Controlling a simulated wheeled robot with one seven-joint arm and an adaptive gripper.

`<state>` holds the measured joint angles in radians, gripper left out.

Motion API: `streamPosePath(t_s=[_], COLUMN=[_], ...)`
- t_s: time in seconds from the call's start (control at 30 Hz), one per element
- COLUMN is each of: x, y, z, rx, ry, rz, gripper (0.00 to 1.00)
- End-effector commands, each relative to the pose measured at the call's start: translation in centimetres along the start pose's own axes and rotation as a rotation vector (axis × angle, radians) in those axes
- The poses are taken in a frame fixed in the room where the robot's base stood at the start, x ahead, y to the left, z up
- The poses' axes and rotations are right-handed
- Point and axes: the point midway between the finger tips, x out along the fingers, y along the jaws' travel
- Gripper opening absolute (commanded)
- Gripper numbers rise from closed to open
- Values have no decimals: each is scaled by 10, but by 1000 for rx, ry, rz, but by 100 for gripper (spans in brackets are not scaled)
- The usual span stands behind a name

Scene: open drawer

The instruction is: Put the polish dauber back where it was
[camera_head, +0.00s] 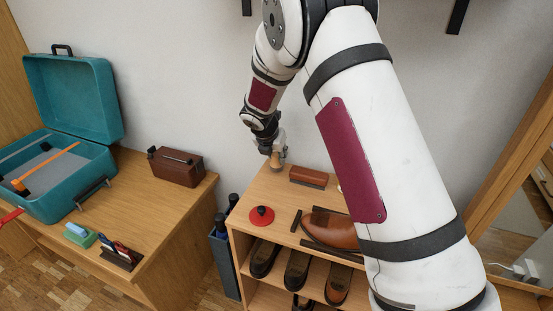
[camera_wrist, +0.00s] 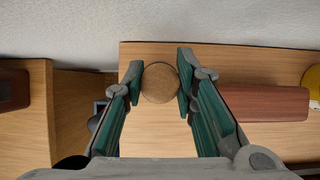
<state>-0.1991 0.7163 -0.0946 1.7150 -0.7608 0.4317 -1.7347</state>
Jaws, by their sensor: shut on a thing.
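The polish dauber shows in the wrist view as a round, light wooden knob (camera_wrist: 161,83) between my fingertips. My gripper (camera_wrist: 161,80) is shut on it, one finger on each side. In the head view my gripper (camera_head: 275,152) points down at the back left of the shoe rack's top (camera_head: 262,187). The lower part of the dauber (camera_head: 276,163) shows under the fingers there. I cannot tell whether it touches the wood or hangs just above it.
A reddish-brown block (camera_head: 308,177) lies just right of the dauber. A red round piece (camera_head: 261,215) and a brown shoe (camera_head: 332,228) are nearer the front. A side table (camera_head: 150,215) at left holds a teal case (camera_head: 75,95) and a brown box (camera_head: 176,167).

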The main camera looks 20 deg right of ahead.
Motion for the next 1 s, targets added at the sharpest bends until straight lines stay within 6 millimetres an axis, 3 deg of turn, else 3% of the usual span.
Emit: streamPosePath(t_s=[0.07,0.47,0.5,0.57,0.87,1.0], x=[9,11,11,10,10,1], y=[1,0,0,0,0,1], z=[-1,-2,-2,-2,-1,1], rx=[0,0,0,0,1,1], ry=[-1,0,-1,0,-1,-1], rz=[1,0,0,0,0,2], gripper=[4,4,33,46,46,46])
